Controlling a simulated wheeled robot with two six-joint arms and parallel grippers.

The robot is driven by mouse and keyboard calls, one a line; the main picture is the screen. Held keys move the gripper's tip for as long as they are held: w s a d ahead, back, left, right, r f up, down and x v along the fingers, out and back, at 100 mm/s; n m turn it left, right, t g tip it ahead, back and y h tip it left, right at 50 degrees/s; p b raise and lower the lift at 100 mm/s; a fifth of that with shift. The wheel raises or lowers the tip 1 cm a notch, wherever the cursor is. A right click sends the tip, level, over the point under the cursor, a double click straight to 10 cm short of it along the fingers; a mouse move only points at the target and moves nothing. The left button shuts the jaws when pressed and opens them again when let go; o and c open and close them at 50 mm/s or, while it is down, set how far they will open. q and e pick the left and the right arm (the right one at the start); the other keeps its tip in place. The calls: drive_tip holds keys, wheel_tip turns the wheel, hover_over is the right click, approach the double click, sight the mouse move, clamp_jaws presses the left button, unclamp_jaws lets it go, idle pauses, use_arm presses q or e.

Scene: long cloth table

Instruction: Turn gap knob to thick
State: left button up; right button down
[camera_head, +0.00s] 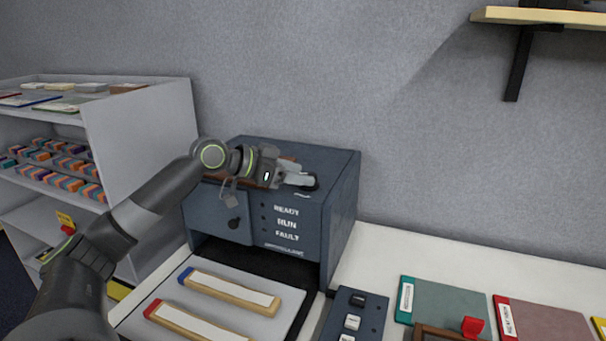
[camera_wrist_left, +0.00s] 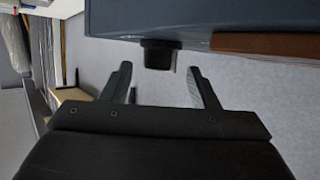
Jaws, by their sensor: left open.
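A dark blue machine (camera_head: 340,205) stands on the table against the wall, with READY, RUN and FAULT on its front. A dark knob (camera_head: 313,184) sits near its top front edge, partly hidden by my left gripper (camera_head: 302,180). In the left wrist view the black knob (camera_wrist_left: 158,54) sticks out from the blue body. The open, empty fingers of my left gripper (camera_wrist_left: 160,70) are on either side of the line to it, with their tips close to its end. The knob's setting cannot be read. My right gripper does not show.
Two long labelled bars (camera_head: 232,288) lie on a grey tray below. A button box (camera_head: 354,318) and coloured boards (camera_head: 448,303) lie to the right. A white shelf (camera_head: 150,125) stands left.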

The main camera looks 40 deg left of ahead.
use_arm(q)
drive_tip(key=shift+x, duration=1)
drive_tip(key=c, duration=1)
